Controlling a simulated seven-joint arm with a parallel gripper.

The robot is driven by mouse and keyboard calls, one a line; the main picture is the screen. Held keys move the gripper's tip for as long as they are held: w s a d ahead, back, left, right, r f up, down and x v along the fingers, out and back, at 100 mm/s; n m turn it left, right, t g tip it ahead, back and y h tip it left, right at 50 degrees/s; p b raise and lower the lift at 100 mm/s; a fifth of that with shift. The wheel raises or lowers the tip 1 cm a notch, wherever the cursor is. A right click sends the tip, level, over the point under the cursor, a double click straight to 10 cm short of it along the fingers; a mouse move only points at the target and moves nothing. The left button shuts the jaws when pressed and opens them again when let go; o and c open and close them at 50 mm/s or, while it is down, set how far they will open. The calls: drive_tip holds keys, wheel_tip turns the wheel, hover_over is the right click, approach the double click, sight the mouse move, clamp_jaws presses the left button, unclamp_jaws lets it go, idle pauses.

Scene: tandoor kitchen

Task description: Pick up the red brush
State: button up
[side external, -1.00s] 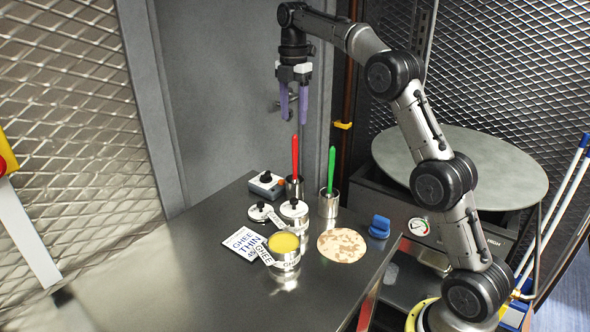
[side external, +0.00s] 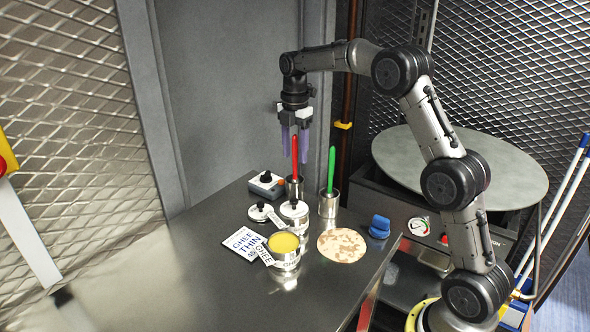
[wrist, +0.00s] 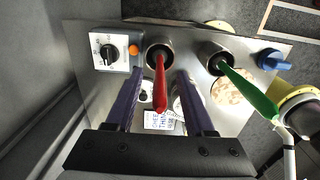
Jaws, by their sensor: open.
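The red brush (side external: 294,158) stands upright, handle up, in a small metal cup (side external: 294,187) at the back of the steel table. Its bristle end is hidden in the cup. My gripper (side external: 295,155) is open, pointing down, with its purple fingers at the height of the red handle's upper part. In the wrist view the red brush (wrist: 160,85) shows between the two spread fingers (wrist: 158,88), apart from both. Its lower end is in the round cup (wrist: 158,48).
A green brush (side external: 331,170) stands in another metal cup (side external: 328,204) to the right. A grey dial box (side external: 266,186), lidded tins (side external: 293,211), a ghee tin (side external: 285,258), a printed card (side external: 243,243), a flatbread (side external: 342,245) and a blue object (side external: 379,227) lie around. The table's left front is clear.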

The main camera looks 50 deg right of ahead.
clamp_jaws()
drive_tip(key=shift+r, duration=0.1)
idle(0.4)
